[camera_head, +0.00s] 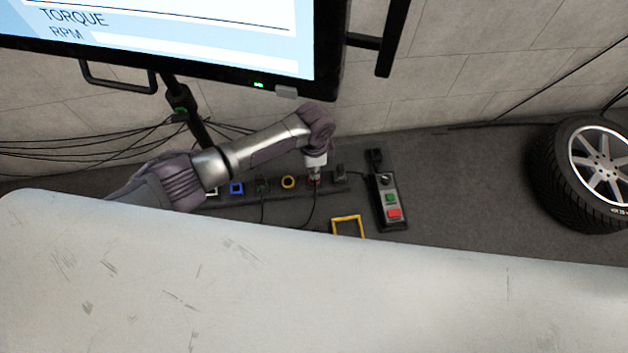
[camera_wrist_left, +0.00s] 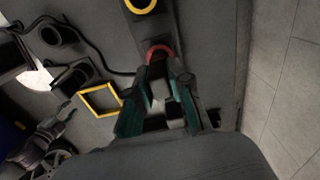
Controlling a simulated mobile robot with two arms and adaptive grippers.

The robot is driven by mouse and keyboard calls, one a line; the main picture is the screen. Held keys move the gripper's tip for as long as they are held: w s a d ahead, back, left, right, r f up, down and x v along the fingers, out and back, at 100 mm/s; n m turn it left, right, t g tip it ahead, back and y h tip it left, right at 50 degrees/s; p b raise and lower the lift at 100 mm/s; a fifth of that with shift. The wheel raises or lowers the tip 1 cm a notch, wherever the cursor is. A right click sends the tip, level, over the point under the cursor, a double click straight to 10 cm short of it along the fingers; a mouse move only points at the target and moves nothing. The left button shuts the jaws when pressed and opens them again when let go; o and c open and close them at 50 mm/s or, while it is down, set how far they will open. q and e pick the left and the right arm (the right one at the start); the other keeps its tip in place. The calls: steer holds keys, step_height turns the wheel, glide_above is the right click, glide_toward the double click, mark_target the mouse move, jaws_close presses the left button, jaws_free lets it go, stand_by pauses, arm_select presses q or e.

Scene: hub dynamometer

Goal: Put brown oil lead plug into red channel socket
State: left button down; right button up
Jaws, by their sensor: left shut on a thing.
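The red channel socket (camera_wrist_left: 156,52) shows as a red ring on the dark strip in the left wrist view. My left gripper (camera_wrist_left: 160,88) has its teal fingers closed around a dark plug (camera_wrist_left: 157,70), right at this ring. The plug's brown colour is not clear, and the fingers hide much of it. A black cable runs to it. In the head view my left gripper (camera_head: 315,172) points down at the red socket (camera_head: 313,182), largely covering it. I cannot tell how deep the plug sits in the socket. My right gripper is in neither view.
Along the strip are a yellow ring socket (camera_head: 288,182), a green one (camera_head: 262,185) with a cable, and a blue one (camera_head: 236,188). A button box (camera_head: 390,205) and yellow frame (camera_head: 348,219) lie right of the gripper. A monitor (camera_head: 200,40) hangs above; a wheel (camera_head: 560,180) stands at right.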

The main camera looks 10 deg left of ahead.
arm_select(q)
steer(key=shift+f+b, duration=0.55)
steer(key=shift+f, duration=0.4)
steer(key=c, duration=1)
jaws_free()
steer(key=shift+r, duration=0.1)
step_height(320, 180, up, 12)
